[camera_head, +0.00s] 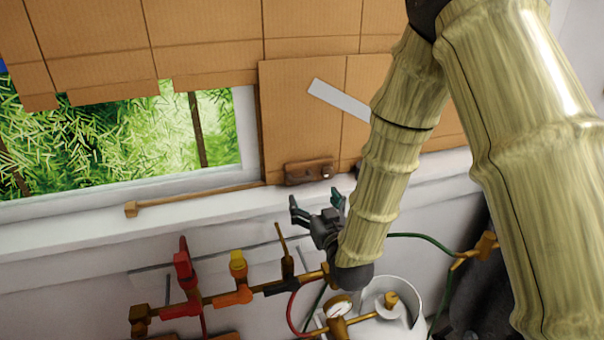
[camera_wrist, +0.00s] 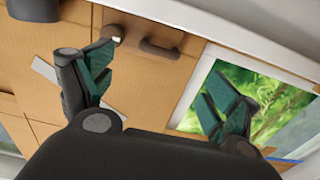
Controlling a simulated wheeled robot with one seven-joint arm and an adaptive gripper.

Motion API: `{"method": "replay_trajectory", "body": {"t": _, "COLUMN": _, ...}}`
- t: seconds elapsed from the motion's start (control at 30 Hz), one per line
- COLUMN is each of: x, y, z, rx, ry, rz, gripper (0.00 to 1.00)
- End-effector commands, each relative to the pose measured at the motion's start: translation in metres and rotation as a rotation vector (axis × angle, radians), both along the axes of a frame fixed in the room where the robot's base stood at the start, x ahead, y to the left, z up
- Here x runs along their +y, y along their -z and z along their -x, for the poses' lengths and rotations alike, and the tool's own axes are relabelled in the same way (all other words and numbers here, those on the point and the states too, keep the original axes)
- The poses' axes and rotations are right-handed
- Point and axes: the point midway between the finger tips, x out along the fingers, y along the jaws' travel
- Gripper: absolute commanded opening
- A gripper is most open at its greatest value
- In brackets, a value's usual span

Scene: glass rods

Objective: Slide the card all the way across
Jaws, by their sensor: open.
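The card (camera_head: 290,120) is a brown cardboard panel standing over the right part of the window, with a pale strip (camera_head: 340,100) across it. A brown handle (camera_head: 308,172) is fixed at its lower left edge. Left of the card the window opening (camera_head: 110,140) is uncovered and shows green foliage. My gripper (camera_head: 317,204) is open and empty, just below the handle and apart from it in the head view. In the wrist view the handle (camera_wrist: 145,33) shows at the top, beyond the open fingers (camera_wrist: 160,75). My arm hides the card's right part.
A wooden rail (camera_head: 195,197) with an end block (camera_head: 131,209) runs along the white sill. Below are brass pipes with red (camera_head: 183,265) and yellow (camera_head: 238,262) valves, a gauge (camera_head: 339,308) and a white tank (camera_head: 385,325). More cardboard hangs above the opening.

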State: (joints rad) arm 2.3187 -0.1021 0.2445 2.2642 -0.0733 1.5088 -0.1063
Motion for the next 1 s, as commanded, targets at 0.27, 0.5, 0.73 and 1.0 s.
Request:
{"method": "replay_trajectory", "body": {"t": 0.27, "x": 0.01, "y": -0.003, "z": -0.032, "rx": 0.0, "ry": 0.0, "rz": 0.0, "gripper": 0.89}}
{"method": "replay_trajectory", "body": {"t": 0.5, "x": 0.022, "y": -0.003, "z": -0.069, "rx": -0.001, "ry": 0.0, "rz": 0.0, "gripper": 0.89}}
{"method": "replay_trajectory", "body": {"t": 0.73, "x": 0.03, "y": -0.001, "z": -0.093, "rx": 0.0, "ry": 0.0, "rz": 0.0, "gripper": 0.89}}
{"method": "replay_trajectory", "body": {"t": 1.0, "x": 0.032, "y": 0.001, "z": -0.1, "rx": 0.001, "ry": 0.0, "rz": 0.0, "gripper": 0.89}}
